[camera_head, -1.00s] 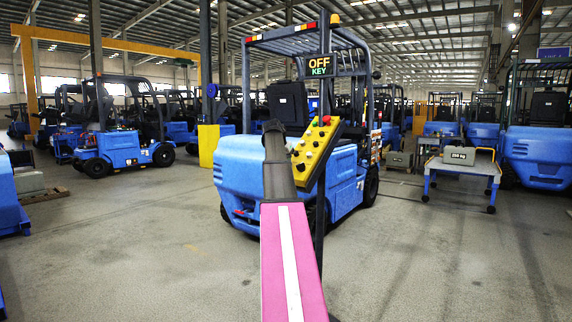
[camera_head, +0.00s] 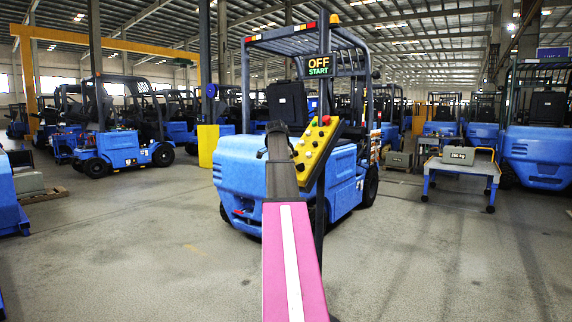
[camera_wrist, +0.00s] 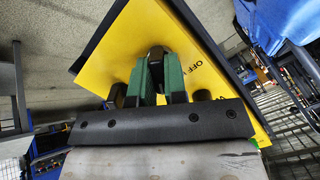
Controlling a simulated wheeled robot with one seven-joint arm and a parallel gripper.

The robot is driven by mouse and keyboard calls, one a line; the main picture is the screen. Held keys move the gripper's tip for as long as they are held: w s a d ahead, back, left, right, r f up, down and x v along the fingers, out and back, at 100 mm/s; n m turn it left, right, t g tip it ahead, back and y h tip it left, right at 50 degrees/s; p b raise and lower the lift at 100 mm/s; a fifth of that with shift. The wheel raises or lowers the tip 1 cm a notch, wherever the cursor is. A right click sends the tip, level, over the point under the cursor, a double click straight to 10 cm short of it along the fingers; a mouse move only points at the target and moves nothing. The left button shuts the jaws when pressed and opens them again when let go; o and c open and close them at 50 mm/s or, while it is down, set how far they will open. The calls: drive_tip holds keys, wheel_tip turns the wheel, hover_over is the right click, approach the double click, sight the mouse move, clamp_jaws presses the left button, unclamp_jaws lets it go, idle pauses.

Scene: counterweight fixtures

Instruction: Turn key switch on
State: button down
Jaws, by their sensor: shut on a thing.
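The yellow control panel (camera_head: 331,130) is tilted on a post in front of a blue forklift. It carries several coloured buttons and knobs. In the wrist view, the panel (camera_wrist: 115,62) has "OFF" lettering (camera_wrist: 201,50) beside my gripper (camera_wrist: 156,78). The green fingers are shut on a dark, round-topped piece, the key switch (camera_wrist: 157,51). The fingers hide most of it, so its exact angle cannot be told. In the head view, my arm covers the panel's left side. The display sign (camera_head: 319,65) above reads "OFF" in yellow and "START" in green.
The blue forklift (camera_head: 240,165) stands directly behind the panel. A blue cart (camera_head: 461,168) bearing a grey weight (camera_head: 459,156) is at the right. More forklifts line the back. The floor at front left and right is clear.

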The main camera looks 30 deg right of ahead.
drive_tip(key=shift+m, duration=0.7)
drive_tip(key=c, duration=1.2)
unclamp_jaws()
drive_tip(key=shift+o, duration=0.2)
drive_tip(key=v, duration=1.1)
drive_tip(key=shift+s+f, duration=0.1)
drive_tip(key=shift+f, duration=0.1)
